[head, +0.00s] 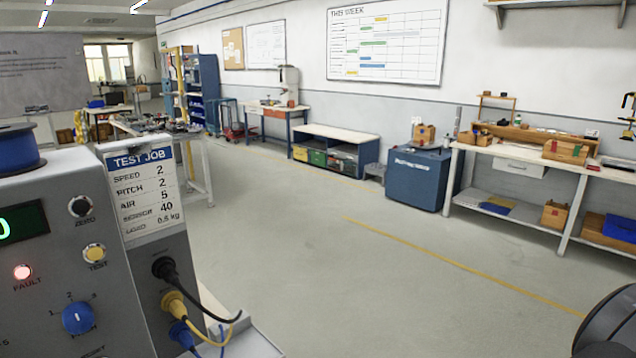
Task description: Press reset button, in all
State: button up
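A grey control panel (35,200) stands at the left edge, cut off by the frame. It has a black button marked ZERO (80,207), a yellow button marked TEST (95,253), a glowing red FAULT lamp (22,272) and a blue rotary knob (78,317) with numbered positions. A green digit shows on its display (18,225). Some lettering at the bottom edge below the knob is cut off, possibly a reset label; no reset button is clearly visible. My gripper is not in view.
A TEST JOB card (143,190) hangs beside the panel. Black, yellow and blue cables (180,300) plug into its side. A dark rounded part (612,325) fills the lower right corner. Open floor (320,270) lies between the panel and the benches, with a blue cabinet (415,180) behind.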

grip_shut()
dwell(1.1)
